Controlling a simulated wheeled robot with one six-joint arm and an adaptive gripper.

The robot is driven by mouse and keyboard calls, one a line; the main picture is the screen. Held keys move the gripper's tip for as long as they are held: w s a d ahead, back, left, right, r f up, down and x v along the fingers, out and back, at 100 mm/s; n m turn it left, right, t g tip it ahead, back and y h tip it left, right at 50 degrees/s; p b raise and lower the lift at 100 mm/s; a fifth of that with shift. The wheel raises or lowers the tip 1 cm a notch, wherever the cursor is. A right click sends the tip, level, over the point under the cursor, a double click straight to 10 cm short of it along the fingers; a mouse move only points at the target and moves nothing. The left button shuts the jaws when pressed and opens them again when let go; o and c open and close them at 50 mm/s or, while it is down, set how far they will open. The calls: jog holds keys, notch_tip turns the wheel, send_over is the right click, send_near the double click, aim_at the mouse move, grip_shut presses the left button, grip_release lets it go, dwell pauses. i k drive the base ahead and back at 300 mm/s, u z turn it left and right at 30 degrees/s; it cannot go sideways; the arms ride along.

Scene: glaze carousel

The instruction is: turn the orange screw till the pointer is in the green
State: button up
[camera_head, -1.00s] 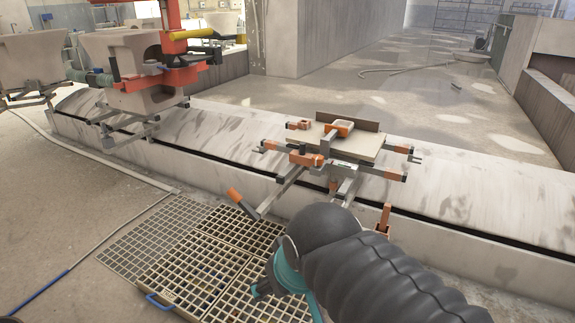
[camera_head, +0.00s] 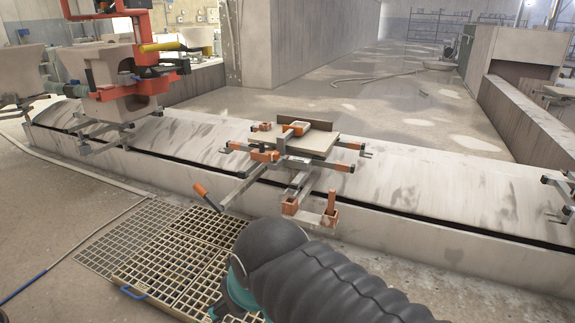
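A metal carriage with a flat board (camera_head: 312,143) on top sits across the long low concrete track. It carries several orange parts. An orange-tipped bar (camera_head: 199,190) sticks out at its left front. An orange upright post (camera_head: 331,201) and an orange block (camera_head: 290,207) stand at its front, low down. I cannot tell which of these is the screw. No pointer or green zone can be made out at this size. My dark ribbed arm with a teal joint reaches in from the bottom, in front of the carriage. My gripper's fingers do not show.
The concrete track (camera_head: 420,170) runs across the view. Floor gratings (camera_head: 165,255) with a blue handle lie before it. A second carriage (camera_head: 115,85) with a pale ceramic piece and red frame stands at the left. Hoses lie on the left floor. Another carriage's end shows at the right edge.

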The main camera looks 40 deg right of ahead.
aim_at(274, 156)
jog(key=z, duration=0.05)
jog(key=k, duration=0.15)
jog(key=z, duration=0.85)
jog(key=i, duration=1)
jog(key=u, duration=0.05)
jog(key=k, duration=0.5)
jog(key=z, duration=3.25)
jog(key=k, duration=0.9)
jog(key=u, duration=0.9)
